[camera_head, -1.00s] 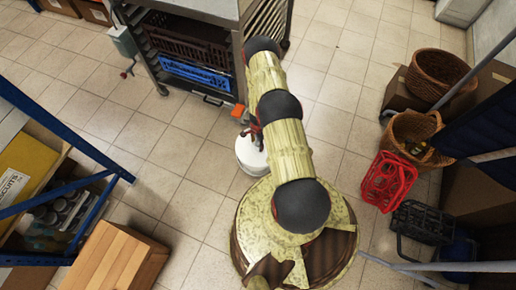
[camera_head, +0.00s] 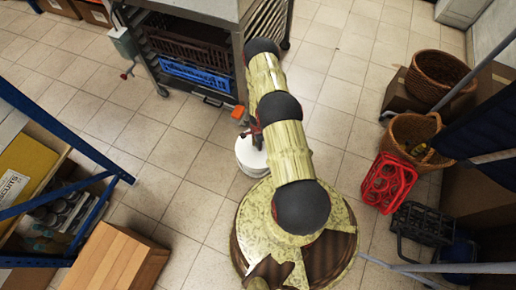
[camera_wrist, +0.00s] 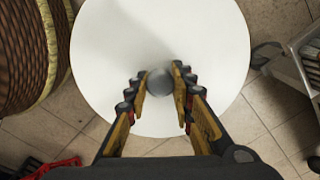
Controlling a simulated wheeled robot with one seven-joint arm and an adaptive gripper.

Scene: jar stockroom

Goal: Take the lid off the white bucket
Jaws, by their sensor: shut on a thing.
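The white bucket (camera_head: 248,172) stands on the tiled floor just beyond my base in the head view, partly hidden by my arm. Its round white lid (camera_wrist: 205,35) fills the middle of the wrist view, and a grey round knob (camera_wrist: 160,83) stands on it. My gripper (camera_wrist: 160,74) has its fingers on both sides of the knob and is shut on it. In the head view my gripper (camera_head: 255,133) is over the bucket's top, mostly behind my arm. I cannot tell whether there is a gap between lid and bucket.
A metal rack with a blue crate (camera_head: 197,76) stands behind the bucket. A red bottle carrier (camera_head: 388,184) and wicker baskets (camera_head: 438,74) are at the right. A wooden box (camera_head: 115,258) and blue-framed shelf (camera_head: 60,130) are at the left. Floor left of the bucket is clear.

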